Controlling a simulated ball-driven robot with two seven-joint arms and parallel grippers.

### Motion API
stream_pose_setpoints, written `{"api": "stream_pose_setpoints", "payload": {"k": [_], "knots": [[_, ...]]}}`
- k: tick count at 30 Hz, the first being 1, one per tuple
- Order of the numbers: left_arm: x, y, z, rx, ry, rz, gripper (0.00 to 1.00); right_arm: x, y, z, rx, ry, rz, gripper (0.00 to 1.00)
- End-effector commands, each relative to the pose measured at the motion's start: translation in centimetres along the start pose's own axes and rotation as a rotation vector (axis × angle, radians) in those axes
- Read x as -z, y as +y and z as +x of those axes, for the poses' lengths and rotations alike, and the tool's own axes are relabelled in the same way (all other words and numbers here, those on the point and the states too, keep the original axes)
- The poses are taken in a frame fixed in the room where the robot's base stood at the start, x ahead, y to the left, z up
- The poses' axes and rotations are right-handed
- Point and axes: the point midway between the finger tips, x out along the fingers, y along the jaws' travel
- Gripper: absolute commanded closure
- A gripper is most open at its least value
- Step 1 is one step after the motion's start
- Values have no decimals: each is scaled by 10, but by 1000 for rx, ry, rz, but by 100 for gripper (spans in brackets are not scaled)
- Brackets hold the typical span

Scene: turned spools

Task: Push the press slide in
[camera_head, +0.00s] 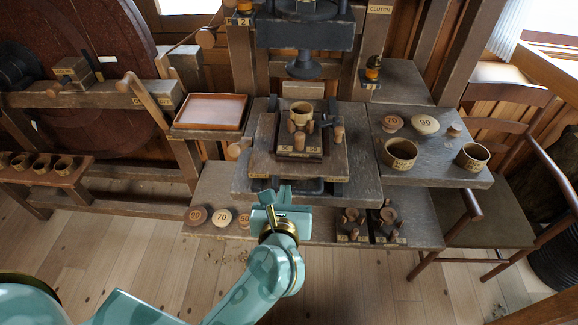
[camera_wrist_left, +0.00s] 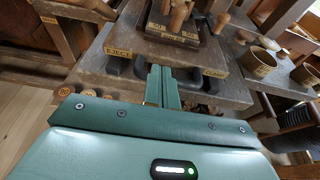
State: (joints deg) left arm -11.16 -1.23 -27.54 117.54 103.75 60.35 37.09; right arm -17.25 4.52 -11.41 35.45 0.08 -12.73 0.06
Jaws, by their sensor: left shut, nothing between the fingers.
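The press slide (camera_head: 330,166) is a wooden board at the middle of the bench, below the press ram (camera_head: 303,66). It carries a dark fixture (camera_head: 300,147) with wooden pegs and a ring-shaped wooden piece (camera_head: 301,112). The slide also shows in the wrist view (camera_wrist_left: 178,52), with an "EJECT" label on its front edge. My left gripper (camera_head: 271,190) is shut and empty, just in front of and below the slide's front edge. Its fingers (camera_wrist_left: 159,76) point towards that edge in the wrist view; I cannot tell whether they touch. My right gripper is not in view.
A shallow tray (camera_head: 211,112) stands left of the slide. Cups (camera_head: 400,154) and round discs (camera_head: 425,124) stand on the right shelf. More discs (camera_head: 222,217) and two small pegged fixtures (camera_head: 387,222) lie on the lower front shelf. A chair (camera_head: 490,215) stands at the right.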

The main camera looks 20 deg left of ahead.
Motion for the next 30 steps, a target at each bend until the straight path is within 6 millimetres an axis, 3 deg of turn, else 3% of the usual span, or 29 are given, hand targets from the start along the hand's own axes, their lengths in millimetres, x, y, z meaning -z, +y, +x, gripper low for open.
{"api": "stream_pose_setpoints", "payload": {"k": [6, 13, 18, 30], "knots": [[0, 0, 49, -2, -3, 4, 100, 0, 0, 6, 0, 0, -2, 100], [-8, 1, 84, -2, -3, 4, 100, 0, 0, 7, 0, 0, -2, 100], [-12, 1, 95, -2, -2, 4, 100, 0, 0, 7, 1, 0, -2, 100], [-12, 1, 98, -2, -2, 5, 100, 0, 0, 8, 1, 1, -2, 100]]}}
